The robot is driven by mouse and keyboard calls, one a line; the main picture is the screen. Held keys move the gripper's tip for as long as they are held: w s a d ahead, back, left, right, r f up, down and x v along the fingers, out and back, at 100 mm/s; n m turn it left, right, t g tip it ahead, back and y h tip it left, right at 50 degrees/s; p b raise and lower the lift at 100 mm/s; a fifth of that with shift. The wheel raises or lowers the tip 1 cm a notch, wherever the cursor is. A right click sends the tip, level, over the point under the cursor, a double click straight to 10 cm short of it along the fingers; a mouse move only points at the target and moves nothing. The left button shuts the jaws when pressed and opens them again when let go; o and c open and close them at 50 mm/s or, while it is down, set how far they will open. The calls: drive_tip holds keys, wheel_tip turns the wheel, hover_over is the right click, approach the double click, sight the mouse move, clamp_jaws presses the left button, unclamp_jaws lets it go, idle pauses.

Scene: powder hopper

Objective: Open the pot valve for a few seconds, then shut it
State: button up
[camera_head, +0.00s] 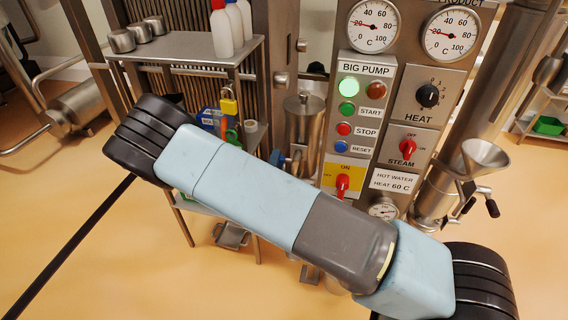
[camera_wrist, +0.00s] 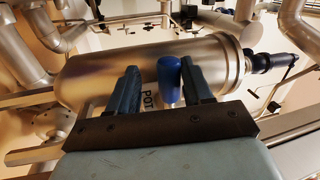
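In the wrist view a steel cylinder (camera_wrist: 150,68) lies across the picture, with a label reading POT (camera_wrist: 149,102) below it. A blue rounded handle (camera_wrist: 169,82) stands in front of the cylinder, near the label. My gripper (camera_wrist: 159,68) is open, with the handle between its fingers. The handle is close to the right finger, with a clear gap to the left finger; whether it touches the right one I cannot tell. The handle's lower end is partly hidden by my gripper. In the head view my arm crosses the picture and my gripper does not show.
A control panel (camera_head: 388,115) with lamps, buttons, red switches and gauges stands behind my arm in the head view. A shelf (camera_head: 190,52) with bottles and cups is at left. A steel canister (camera_head: 304,128) hangs between them. Pipes (camera_wrist: 292,30) surround the cylinder. Floor at left is mostly clear.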

drive_tip(key=shift+w+d, duration=0.1)
drive_tip(key=v, duration=1.4)
drive_tip(key=shift+f, duration=0.1)
idle(0.5)
